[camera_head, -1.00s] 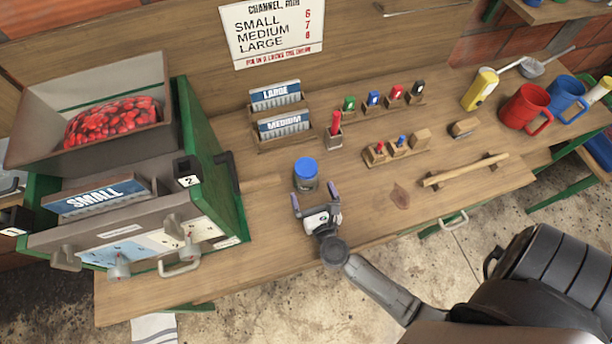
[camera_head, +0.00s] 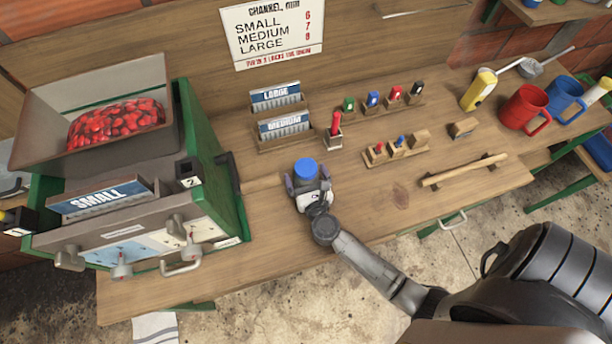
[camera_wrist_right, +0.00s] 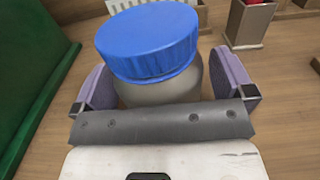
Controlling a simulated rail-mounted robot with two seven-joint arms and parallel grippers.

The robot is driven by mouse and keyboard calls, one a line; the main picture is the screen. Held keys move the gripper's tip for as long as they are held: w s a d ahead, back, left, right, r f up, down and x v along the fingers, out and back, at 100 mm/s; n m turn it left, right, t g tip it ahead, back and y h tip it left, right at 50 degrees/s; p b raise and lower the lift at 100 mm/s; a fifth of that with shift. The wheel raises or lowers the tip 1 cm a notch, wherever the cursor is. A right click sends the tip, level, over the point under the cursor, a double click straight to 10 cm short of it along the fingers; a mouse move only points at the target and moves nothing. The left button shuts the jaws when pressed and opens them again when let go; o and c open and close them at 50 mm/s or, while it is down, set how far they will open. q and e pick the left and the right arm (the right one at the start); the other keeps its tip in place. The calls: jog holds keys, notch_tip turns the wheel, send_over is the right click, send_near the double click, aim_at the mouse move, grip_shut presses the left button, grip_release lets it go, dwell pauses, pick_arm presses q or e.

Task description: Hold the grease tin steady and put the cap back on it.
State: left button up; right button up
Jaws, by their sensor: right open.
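The grease tin (camera_wrist_right: 165,90) is a grey round tin standing upright on the bench. A blue cap (camera_head: 305,168) sits on top of it; it fills the upper middle of the right wrist view (camera_wrist_right: 150,42). I cannot tell whether the cap is screwed tight. My right gripper (camera_head: 307,183) is open, with one purple-padded finger on each side of the tin. The tin's lower part is hidden by the gripper. My left gripper is not in view.
A green machine (camera_head: 215,160) with a hopper of red berries stands left of the tin. A small holder with a red item (camera_head: 334,138) and card racks (camera_head: 285,143) are behind it. The bench front is clear.

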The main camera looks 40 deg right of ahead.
aim_at(309, 178)
jog(key=c, duration=1.2)
jog(key=shift+r, duration=0.15)
jog(key=shift+r+p, duration=0.35)
jog(key=shift+r, duration=0.2)
notch_tip(309, 178, up, 3)
jog(key=shift+r+p, duration=0.1)
jog(key=shift+p, duration=0.6)
jog(key=s+d+r+p, duration=0.2)
jog(key=s+d+r, duration=0.4)
jog(key=s, duration=0.3)
jog(key=shift+s+d+r+p, duration=0.25)
jog(key=shift+s+p, duration=0.1)
